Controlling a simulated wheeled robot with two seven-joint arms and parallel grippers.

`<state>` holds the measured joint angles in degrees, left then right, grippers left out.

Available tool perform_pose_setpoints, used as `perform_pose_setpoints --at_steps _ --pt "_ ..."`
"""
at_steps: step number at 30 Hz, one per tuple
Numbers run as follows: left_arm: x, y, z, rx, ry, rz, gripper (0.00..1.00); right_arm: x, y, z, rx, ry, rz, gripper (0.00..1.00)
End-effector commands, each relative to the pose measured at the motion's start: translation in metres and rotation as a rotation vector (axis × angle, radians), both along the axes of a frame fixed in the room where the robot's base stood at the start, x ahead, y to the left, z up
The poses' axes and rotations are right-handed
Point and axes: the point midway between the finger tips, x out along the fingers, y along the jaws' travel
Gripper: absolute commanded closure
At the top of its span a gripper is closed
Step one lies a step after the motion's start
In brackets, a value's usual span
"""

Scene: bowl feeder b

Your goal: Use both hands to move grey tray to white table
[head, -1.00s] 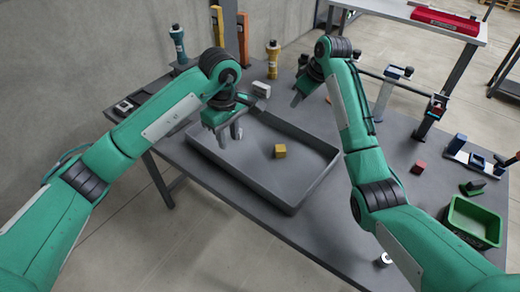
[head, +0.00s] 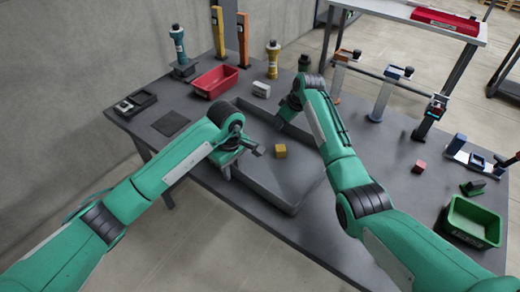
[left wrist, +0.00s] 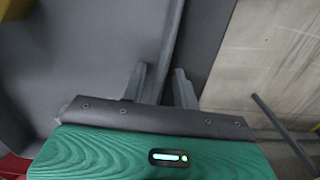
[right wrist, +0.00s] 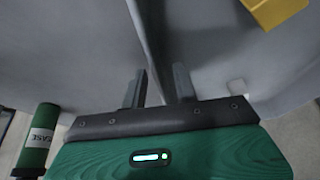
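The grey tray (head: 290,178) lies on the dark grey table, with a yellow cube (head: 280,151) inside it. My left gripper (head: 228,170) is at the tray's near-left wall; the left wrist view shows its open fingers (left wrist: 160,85) on either side of the tray wall (left wrist: 172,45). My right gripper (head: 284,116) is at the far wall; the right wrist view shows its open fingers (right wrist: 159,88) apart, with the wall (right wrist: 148,40) between them. The white table (head: 395,9) stands at the back right. My right arm hides the tray's right part.
A red bin (head: 215,82), yellow bottle (head: 272,60) and teal bottle (head: 178,45) stand behind the tray. A green bin (head: 474,222) and a small red cube (head: 419,167) are at the right. A red tray (head: 445,20) occupies part of the white table.

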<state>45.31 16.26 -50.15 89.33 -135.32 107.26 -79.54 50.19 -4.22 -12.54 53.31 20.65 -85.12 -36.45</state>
Motion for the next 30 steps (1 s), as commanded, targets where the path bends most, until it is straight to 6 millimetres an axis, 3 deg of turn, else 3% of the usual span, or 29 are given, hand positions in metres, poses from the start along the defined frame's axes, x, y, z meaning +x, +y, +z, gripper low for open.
perform_pose_setpoints --at_steps 6,11,30 --pt "0.0000 -0.0001 0.0000 0.000 0.000 0.000 0.70 0.0001 -0.0001 0.0000 0.000 0.000 0.000 0.70" --pt "0.0000 -0.0001 0.0001 0.000 0.000 0.000 1.00 0.0001 -0.0002 0.0001 0.000 0.000 0.000 1.00" --pt "0.0000 0.0000 0.0003 0.000 0.000 0.000 1.00 0.0000 -0.0005 -0.0001 -0.001 0.001 -0.001 1.00"
